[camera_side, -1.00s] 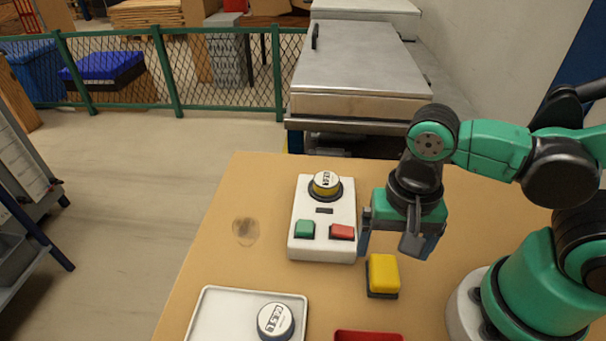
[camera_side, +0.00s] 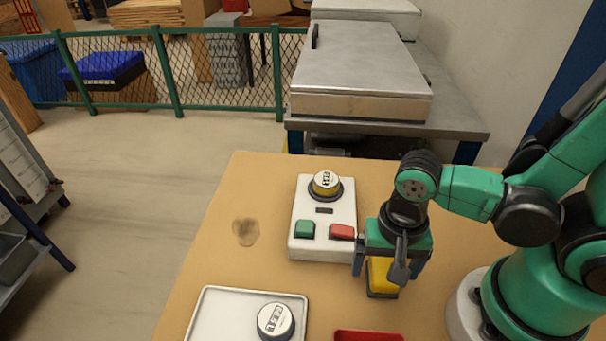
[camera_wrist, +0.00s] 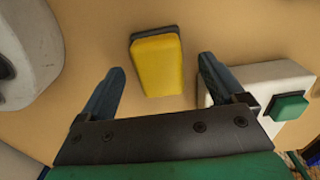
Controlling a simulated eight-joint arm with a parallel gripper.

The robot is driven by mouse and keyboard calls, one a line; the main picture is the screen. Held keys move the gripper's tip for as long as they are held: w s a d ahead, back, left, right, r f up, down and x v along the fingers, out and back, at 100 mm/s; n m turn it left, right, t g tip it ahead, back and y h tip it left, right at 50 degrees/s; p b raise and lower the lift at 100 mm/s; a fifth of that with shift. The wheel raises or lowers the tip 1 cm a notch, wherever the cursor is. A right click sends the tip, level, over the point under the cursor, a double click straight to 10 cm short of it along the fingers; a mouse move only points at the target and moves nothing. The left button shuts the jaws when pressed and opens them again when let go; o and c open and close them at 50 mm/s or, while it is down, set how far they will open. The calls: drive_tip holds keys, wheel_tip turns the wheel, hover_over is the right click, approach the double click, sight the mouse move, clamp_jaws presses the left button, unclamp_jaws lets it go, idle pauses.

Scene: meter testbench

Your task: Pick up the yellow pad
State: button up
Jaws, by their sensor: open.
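The yellow pad (camera_side: 379,279) is a small yellow block on a dark base, sitting on the tan table beside the white button box. My gripper (camera_side: 385,272) is open over it in the side view, with one finger partly in front of it. In the wrist view the yellow pad (camera_wrist: 157,64) lies a little ahead of the gap between the two fingertips of my gripper (camera_wrist: 161,72). Neither finger appears to touch it, and the gripper is empty.
The white button box (camera_side: 322,250), with green and red buttons and a round meter (camera_side: 326,184), stands close to the left of my gripper. A white tray (camera_side: 207,314) holds another meter (camera_side: 275,320). A red tray (camera_side: 368,336) is at the front edge of view.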

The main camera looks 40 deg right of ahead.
sight(385, 269)
clamp_jaws()
idle(0.3)
drive_tip(key=shift+r, duration=0.2)
wheel_tip(385, 269, up, 20)
drive_tip(key=shift+f, duration=0.25)
idle(0.8)
